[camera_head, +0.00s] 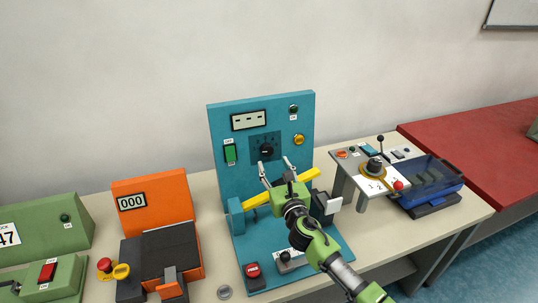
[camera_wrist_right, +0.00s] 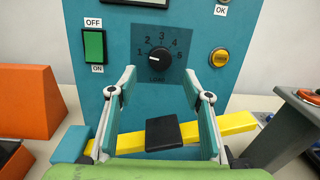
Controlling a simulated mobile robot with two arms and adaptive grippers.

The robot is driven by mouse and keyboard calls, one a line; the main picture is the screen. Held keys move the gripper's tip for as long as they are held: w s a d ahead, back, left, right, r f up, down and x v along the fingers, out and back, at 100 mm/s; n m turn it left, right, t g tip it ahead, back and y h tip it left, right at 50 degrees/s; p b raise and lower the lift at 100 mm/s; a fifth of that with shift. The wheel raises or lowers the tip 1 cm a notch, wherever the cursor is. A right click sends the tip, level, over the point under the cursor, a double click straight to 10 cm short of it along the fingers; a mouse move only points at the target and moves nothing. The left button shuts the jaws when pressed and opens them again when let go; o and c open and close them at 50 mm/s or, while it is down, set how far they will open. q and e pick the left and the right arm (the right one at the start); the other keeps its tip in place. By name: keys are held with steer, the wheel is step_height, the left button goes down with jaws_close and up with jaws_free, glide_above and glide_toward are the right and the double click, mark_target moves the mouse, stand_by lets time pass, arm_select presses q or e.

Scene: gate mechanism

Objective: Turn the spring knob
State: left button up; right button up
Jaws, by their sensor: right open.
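The spring knob (camera_head: 266,151) is a round black dial on the blue upright panel (camera_head: 222,118). In the right wrist view the knob (camera_wrist_right: 160,58) sits inside a dark square with a number scale and the word LOAD. Its white pointer mark is toward the left, near the 1. My right gripper (camera_head: 275,168) is open in front of the panel, a little below the knob. In the wrist view its fingers (camera_wrist_right: 166,88) stand on either side of the knob, apart from it and empty between. My left gripper is not in view.
A yellow bar (camera_head: 310,174) crosses in front of the panel below the knob. A green ON/OFF switch (camera_wrist_right: 94,46) is left of the knob and a yellow button (camera_wrist_right: 219,58) right. An orange device (camera_head: 155,193) stands left; a grey control stand (camera_head: 350,158) stands right.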

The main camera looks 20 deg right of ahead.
mark_target(268, 152)
steer(key=shift+w+b, duration=0.35)
steer(key=shift+w, duration=2.85)
steer(key=shift+d, duration=0.1)
steer(key=c, duration=1.1)
